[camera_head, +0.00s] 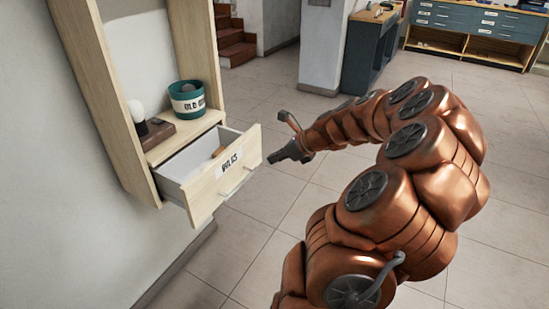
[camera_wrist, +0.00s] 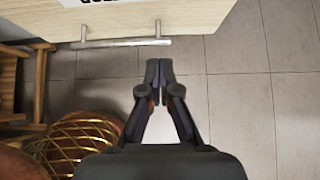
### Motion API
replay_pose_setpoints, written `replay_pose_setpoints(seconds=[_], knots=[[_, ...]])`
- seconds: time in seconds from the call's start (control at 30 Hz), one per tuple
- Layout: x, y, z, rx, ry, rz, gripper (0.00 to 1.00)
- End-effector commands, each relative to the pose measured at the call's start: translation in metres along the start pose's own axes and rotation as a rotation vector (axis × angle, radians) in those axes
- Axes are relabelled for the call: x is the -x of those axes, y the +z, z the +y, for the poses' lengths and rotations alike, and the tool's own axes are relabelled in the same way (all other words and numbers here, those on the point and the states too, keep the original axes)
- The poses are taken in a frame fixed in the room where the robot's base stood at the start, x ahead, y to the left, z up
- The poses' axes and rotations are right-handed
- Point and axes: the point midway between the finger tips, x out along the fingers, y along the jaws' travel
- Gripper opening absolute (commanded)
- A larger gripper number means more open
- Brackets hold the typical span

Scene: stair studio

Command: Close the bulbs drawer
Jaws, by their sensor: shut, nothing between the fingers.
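The bulbs drawer (camera_head: 217,178) stands pulled out of the wooden wall cabinet, with a labelled wooden front, a bar handle and a light inside. Something small and tan lies inside it. My gripper (camera_head: 275,157) is in front of the drawer's front, close to its right end in the head view; whether it touches cannot be told there. In the wrist view my gripper (camera_wrist: 159,66) has its fingertips together and empty, just below the metal handle (camera_wrist: 122,42) and near its right end. The drawer front (camera_wrist: 180,16) fills the top of that view.
The cabinet (camera_head: 135,110) holds a teal labelled tin (camera_head: 187,104) and a white bulb on a dark base (camera_head: 138,118) above the drawer. A gold wire basket-like thing (camera_wrist: 78,140) and wooden frame (camera_wrist: 38,80) show in the wrist view. Tiled floor is open nearby.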

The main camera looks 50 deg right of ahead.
Motion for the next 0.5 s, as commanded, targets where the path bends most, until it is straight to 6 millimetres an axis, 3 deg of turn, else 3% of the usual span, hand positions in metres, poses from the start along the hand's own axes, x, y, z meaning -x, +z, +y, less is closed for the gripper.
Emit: replay_pose_setpoints(seconds=[0.3, 0.5], knots=[[-0.059, 0.000, 0.002, 0.003, 0.006, 0.000, 0.00], [-0.082, 0.010, 0.002, 0.004, 0.004, 0.001, 0.00]])
